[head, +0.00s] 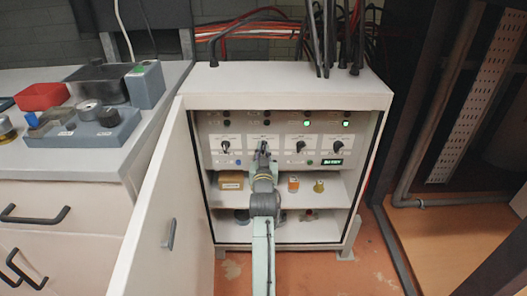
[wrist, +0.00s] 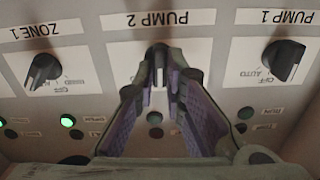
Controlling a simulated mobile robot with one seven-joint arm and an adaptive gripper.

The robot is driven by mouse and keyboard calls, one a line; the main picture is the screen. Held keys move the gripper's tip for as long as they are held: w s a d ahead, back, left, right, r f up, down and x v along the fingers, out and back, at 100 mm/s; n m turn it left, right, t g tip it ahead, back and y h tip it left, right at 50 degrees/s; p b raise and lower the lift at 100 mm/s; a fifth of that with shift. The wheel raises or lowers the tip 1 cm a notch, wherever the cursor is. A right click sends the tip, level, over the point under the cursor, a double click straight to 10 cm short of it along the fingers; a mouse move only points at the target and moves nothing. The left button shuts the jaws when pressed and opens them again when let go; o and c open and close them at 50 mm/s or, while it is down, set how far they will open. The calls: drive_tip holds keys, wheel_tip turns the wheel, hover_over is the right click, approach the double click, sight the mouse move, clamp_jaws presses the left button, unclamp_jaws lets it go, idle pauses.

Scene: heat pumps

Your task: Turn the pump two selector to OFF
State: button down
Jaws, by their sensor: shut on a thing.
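The pump two selector (wrist: 158,56) is a dark knob under the PUMP 2 label, which appears upside down in the wrist view. My gripper (wrist: 161,78) has its purple-lined fingers closed in on both sides of this knob. In the head view my gripper (head: 263,158) reaches up to the second selector from the left on the cabinet's panel. My fingers cover the position words around the knob, so I cannot read its setting.
The PUMP 1 selector (wrist: 283,62) and ZONE 1 selector (wrist: 43,72) sit on either side. The white cabinet's open door (head: 150,215) stands to the left. Small items, including an orange one (head: 293,184), stand on the shelf below the panel.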

drive_tip(key=shift+r+n, duration=0.15)
drive_tip(key=shift+n, duration=0.15)
drive_tip(key=c, duration=1.7)
unclamp_jaws()
drive_tip(key=shift+o, duration=0.2)
wheel_tip(320, 180, up, 10)
drive_tip(key=shift+f, duration=0.1)
